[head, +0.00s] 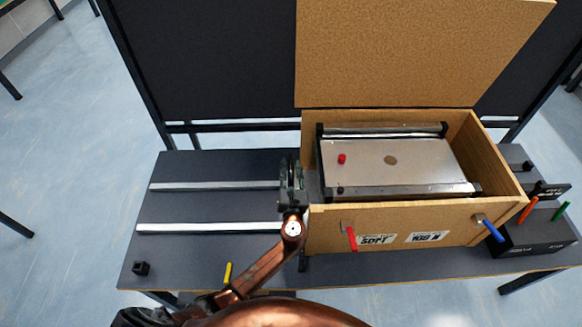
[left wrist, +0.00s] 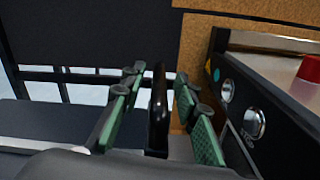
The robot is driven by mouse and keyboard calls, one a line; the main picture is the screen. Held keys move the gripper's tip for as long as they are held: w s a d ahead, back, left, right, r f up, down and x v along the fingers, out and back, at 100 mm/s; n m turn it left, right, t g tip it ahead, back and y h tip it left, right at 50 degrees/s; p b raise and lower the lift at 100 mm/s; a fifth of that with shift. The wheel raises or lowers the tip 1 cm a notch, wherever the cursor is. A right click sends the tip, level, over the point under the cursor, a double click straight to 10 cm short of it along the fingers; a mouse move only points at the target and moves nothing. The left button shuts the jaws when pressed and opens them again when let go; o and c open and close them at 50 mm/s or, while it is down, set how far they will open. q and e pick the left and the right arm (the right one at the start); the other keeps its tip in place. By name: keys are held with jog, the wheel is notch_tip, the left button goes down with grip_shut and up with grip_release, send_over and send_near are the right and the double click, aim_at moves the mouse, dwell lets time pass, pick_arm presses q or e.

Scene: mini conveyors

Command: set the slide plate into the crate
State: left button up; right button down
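The slide plate (head: 420,168), a silver plate with black-ended rails and a red knob (head: 342,159), is inside the wooden crate (head: 420,210) in the head view. I cannot tell whether it rests on the crate's floor. My left gripper (head: 291,182) is at the crate's left end, just left of the plate. In the left wrist view its green-padded fingers (left wrist: 160,115) are apart, with a thin dark upright piece (left wrist: 158,110) between them and gaps on both sides. The plate's dark end (left wrist: 245,100) is right of the fingers. My right gripper is not in view.
The crate's lid (head: 415,50) stands raised behind it. Two pale rails (head: 200,227) lie on the dark table (head: 190,205) at left. A black holder (head: 535,235) with coloured handles stands at right. Red and blue handles stick out of the crate's front.

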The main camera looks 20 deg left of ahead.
pick_arm(q)
jog(key=shift+r, duration=0.25)
notch_tip(320, 180, up, 10)
jog(key=shift+f, duration=0.25)
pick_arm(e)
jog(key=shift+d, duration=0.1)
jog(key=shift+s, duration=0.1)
